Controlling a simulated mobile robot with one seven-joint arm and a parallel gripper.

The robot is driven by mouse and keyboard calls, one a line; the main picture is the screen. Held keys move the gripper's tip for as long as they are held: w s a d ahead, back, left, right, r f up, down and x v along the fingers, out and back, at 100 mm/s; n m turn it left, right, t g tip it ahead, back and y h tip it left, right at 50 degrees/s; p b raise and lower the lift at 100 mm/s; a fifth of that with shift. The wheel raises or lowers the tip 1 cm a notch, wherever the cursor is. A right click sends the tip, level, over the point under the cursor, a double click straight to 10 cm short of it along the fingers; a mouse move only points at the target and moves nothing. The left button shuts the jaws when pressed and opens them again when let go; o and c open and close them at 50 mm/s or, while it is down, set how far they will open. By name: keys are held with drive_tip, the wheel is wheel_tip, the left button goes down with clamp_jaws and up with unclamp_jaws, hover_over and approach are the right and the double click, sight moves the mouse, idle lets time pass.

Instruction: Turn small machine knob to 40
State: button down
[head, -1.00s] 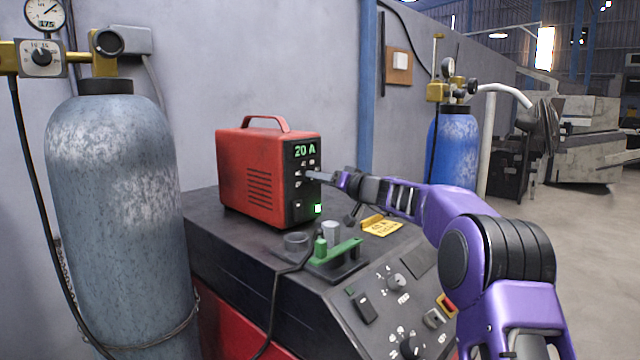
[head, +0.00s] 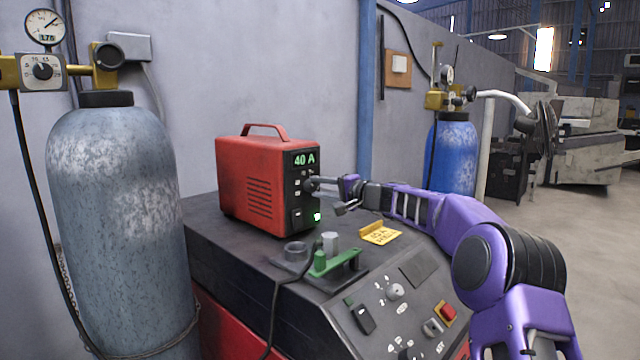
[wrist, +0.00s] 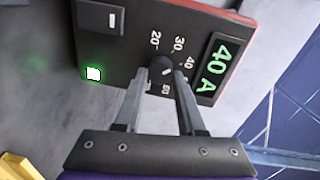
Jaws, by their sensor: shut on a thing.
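The small red machine (head: 262,183) stands on the dark top of a larger cabinet in the head view. Its black front panel carries a green display (head: 304,159) reading 40 A, which also shows in the wrist view (wrist: 216,69). The small black knob (wrist: 162,68) sits below the display, with a printed scale around it showing 20, 30 and 40. My gripper (wrist: 161,76) is shut on the knob, one finger on each side. The fingers hide part of the knob and scale. In the head view my gripper (head: 322,182) reaches the panel from the right.
A grey gas cylinder (head: 120,220) stands at left and a blue one (head: 452,155) behind my arm. A lit green light (wrist: 94,73) is on the panel.

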drive_tip(key=shift+m+p, duration=0.85)
drive_tip(key=shift+m, duration=0.65)
drive_tip(key=shift+f, duration=0.1)
drive_tip(key=c, duration=0.5)
unclamp_jaws()
drive_tip(key=shift+d, duration=0.1)
drive_tip(key=b+v, duration=0.3)
drive_tip(key=v, duration=1.4)
drive_tip(key=shift+d, duration=0.2)
